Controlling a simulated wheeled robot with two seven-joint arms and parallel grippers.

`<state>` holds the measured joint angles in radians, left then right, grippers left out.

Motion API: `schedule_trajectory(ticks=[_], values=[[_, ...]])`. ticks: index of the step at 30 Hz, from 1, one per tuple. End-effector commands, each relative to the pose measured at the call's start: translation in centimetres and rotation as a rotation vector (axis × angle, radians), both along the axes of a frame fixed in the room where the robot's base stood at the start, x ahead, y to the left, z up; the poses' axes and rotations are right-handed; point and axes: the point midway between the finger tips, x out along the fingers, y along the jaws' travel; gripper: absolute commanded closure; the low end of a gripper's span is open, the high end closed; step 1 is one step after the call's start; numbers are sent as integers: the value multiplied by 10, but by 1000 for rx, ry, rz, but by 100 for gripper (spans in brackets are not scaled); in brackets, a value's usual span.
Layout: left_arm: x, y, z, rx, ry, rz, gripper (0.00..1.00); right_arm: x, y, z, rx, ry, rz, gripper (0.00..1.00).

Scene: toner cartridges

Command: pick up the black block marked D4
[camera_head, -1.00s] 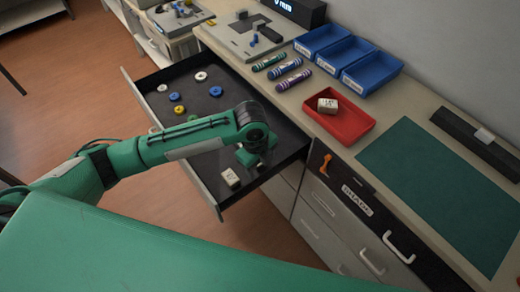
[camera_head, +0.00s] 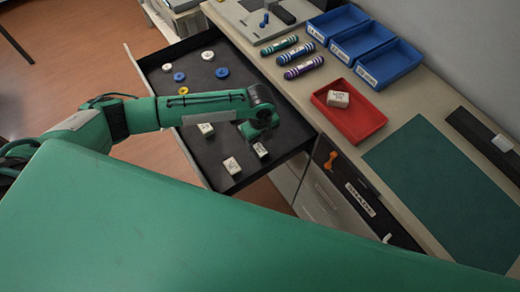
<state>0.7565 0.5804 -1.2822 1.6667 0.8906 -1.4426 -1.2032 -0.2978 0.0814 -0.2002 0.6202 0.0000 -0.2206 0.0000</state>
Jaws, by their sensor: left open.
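My left gripper (camera_head: 258,132) hangs over the open drawer (camera_head: 205,168), seen from above and behind; its fingertips are mostly hidden. A small block with a pale, marked top and dark side (camera_head: 261,150) lies just in front of it. A larger pale block with a dark mark (camera_head: 232,166) lies nearer the drawer's front corner. Another pale-topped block (camera_head: 206,129) shows partly beside my forearm. The marks are too small to read, so I cannot tell which block is D4. My right gripper is not in view.
White, blue and yellow rings (camera_head: 222,72) lie in the drawer's far part. On the counter are a red tray (camera_head: 374,117) with a pale block (camera_head: 338,99), blue bins (camera_head: 397,62), several striped cylinders (camera_head: 303,68) and a green mat (camera_head: 440,190). My left forearm covers the drawer's middle.

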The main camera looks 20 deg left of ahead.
Motion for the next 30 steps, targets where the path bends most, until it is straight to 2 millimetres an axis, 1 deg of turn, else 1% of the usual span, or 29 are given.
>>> schedule_trajectory(ticks=[1,3,5,9,12,15,18,19,23,24,26,30], values=[[-2,0,-4,0,2,0,38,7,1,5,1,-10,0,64],[-6,0,-13,2,5,1,38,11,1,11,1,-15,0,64],[-8,-1,-22,2,5,1,38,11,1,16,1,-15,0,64],[-8,-1,-42,0,2,1,38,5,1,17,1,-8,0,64],[-8,-1,-48,1,2,0,38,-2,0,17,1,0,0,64],[-8,-1,-49,1,1,-1,38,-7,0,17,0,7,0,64],[-8,-1,-49,1,1,0,38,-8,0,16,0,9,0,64],[-8,-1,-49,1,1,0,40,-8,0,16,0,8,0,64],[-7,-1,-49,1,1,0,66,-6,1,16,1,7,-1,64],[-7,-1,-49,1,1,0,74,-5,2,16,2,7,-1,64],[-7,-1,-49,1,1,0,85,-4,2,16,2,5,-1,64],[-7,-1,-49,1,1,0,86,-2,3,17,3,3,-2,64]])
